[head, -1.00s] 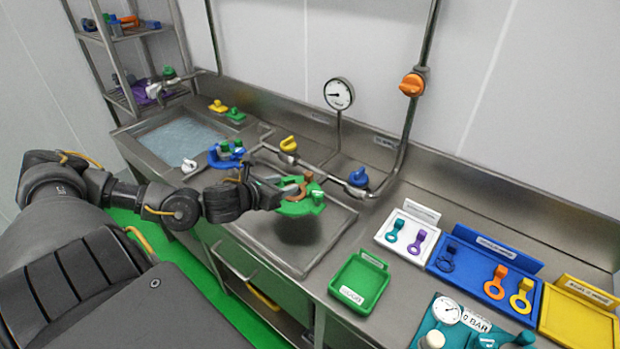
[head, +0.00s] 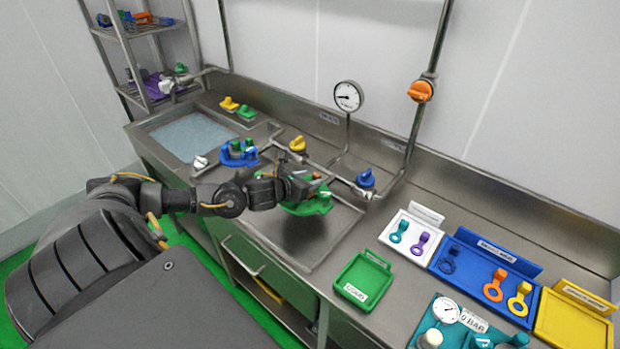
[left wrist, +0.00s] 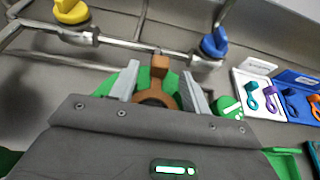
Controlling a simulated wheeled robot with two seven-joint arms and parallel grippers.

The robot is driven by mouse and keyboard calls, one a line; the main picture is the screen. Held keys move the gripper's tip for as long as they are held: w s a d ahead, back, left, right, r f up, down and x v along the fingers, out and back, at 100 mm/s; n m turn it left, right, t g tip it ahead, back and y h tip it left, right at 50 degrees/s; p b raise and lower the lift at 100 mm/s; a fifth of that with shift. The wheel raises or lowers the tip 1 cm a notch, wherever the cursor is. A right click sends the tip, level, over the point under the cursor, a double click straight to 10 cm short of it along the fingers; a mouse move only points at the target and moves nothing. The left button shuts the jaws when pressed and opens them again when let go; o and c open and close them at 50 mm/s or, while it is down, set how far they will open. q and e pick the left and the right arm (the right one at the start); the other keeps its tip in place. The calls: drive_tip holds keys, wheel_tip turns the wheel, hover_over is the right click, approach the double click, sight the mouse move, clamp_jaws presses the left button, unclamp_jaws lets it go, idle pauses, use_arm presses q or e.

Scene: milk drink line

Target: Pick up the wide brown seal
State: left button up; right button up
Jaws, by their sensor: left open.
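The wide brown seal (left wrist: 160,64) shows in the left wrist view as a brown ring with an upright tab. It sits on a green holder (left wrist: 143,80) and lies between my gripper's two grey fingers. My left gripper (left wrist: 162,78) is open, one finger on each side of the seal, and I cannot tell whether they touch it. In the head view my left gripper (head: 302,186) is over the green holder (head: 318,206) and hides most of the seal. My right gripper is not in view.
Pipes with a yellow valve (head: 298,144) and a blue valve (head: 365,178) run just behind the gripper. A green tray (head: 363,281), a white tray (head: 386,239), a blue tray (head: 467,284) and a yellow tray (head: 572,320) stand to the right. A water basin (head: 192,137) lies left.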

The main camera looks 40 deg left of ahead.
use_arm(q)
drive_tip(key=shift+x, duration=1.3)
clamp_jaws()
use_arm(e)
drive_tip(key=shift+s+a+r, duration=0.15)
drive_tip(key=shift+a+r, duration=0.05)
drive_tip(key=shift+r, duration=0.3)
use_arm(q)
drive_tip(key=shift+r, duration=0.15)
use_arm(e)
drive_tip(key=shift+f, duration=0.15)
